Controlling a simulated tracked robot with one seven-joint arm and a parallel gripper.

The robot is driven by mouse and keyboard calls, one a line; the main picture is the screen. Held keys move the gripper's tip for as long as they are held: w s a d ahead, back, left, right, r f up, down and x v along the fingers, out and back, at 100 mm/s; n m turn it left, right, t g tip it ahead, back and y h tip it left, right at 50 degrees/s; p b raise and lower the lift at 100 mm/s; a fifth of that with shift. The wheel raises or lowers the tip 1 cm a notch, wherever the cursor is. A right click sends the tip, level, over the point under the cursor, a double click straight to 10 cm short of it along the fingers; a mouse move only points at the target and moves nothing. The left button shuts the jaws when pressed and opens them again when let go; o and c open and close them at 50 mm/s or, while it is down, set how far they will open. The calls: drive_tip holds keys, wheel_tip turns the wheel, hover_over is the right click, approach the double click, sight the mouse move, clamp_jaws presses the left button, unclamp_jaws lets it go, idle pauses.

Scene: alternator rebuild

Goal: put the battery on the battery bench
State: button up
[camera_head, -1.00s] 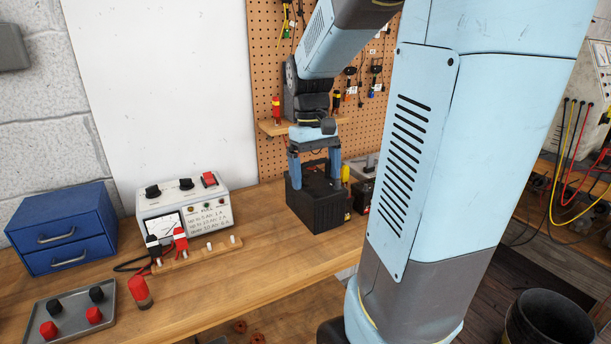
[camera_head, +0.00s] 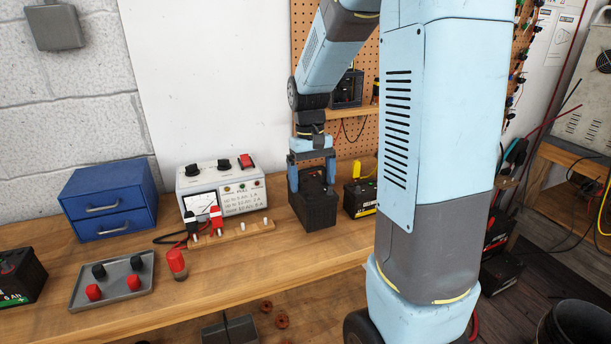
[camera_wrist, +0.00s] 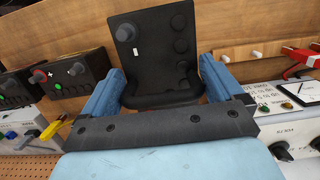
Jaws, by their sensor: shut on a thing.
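My gripper (camera_head: 311,178) is shut on a black battery (camera_head: 315,208). The battery is upright at or just above the wooden bench (camera_head: 225,290); I cannot tell whether its base touches. In the wrist view, the blue fingers of my gripper (camera_wrist: 160,85) stand on either side of the dark battery (camera_wrist: 150,70). Its top shows a round grey post and a row of caps. The white charger (camera_head: 222,190) stands to the left of the battery in the head view.
A smaller black battery (camera_head: 362,199) stands just right of the held one. A wooden peg strip (camera_head: 232,234), red cylinder (camera_head: 176,265), grey tray (camera_head: 112,285) and blue drawer box (camera_head: 108,200) lie leftward. Another battery (camera_head: 20,277) is at the left edge. The bench's front strip is clear.

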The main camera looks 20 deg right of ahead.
sight(310, 185)
drive_tip(key=shift+w+a+f, duration=0.15)
drive_tip(key=shift+w+f, duration=0.15)
drive_tip(key=shift+f, duration=1.5)
drive_tip(key=o, duration=1.7)
drive_tip(key=shift+s, duration=0.1)
